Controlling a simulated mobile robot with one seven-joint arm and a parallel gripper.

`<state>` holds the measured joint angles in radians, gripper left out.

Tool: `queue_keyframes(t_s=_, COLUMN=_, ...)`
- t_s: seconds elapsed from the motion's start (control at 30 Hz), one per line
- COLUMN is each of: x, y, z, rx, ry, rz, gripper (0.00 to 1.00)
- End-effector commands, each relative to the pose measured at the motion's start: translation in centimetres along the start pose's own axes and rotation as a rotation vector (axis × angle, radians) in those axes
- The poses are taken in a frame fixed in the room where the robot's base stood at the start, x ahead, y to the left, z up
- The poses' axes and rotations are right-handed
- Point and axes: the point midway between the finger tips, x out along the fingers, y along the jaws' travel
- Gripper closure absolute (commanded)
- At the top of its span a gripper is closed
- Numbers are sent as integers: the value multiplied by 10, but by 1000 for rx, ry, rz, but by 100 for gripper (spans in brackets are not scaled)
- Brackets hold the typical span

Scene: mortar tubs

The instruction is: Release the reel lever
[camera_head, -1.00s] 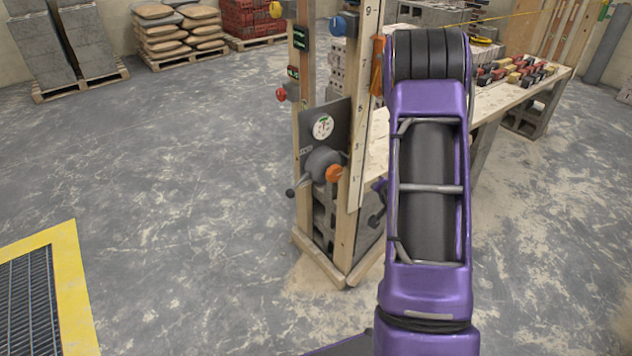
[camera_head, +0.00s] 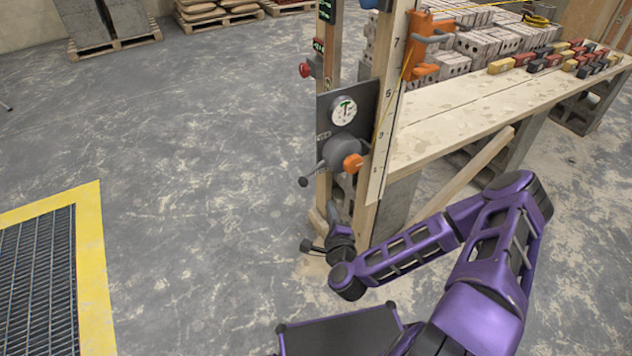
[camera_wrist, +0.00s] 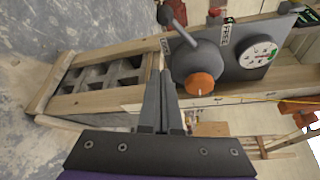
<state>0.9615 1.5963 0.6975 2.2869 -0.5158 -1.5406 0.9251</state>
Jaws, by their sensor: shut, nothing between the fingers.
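The reel (camera_head: 341,153) is a grey drum with an orange knob (camera_head: 353,162), on a dark plate on a wooden post frame. Its lever (camera_head: 313,175) is a thin rod with a black ball end, pointing down-left.
A round dial (camera_head: 343,111) sits on the plate above the reel. A numbered board (camera_head: 390,125) stands beside it. A plank bench (camera_head: 460,115) with bricks extends right; a plank leans against it. A yellow-edged floor grate (camera_head: 92,250) is at left. The floor left of the post is clear.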

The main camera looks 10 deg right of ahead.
Motion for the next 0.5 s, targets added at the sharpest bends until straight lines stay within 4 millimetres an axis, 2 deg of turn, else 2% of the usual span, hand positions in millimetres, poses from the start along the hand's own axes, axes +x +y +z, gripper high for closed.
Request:
queue_keyframes(t_s=0.37, x=0, y=-1, z=0, rx=10, ry=10, rz=-8, gripper=100)
queue_keyframes(t_s=0.5, x=8, y=-1, z=0, rx=9, ry=9, rz=-10, gripper=100)
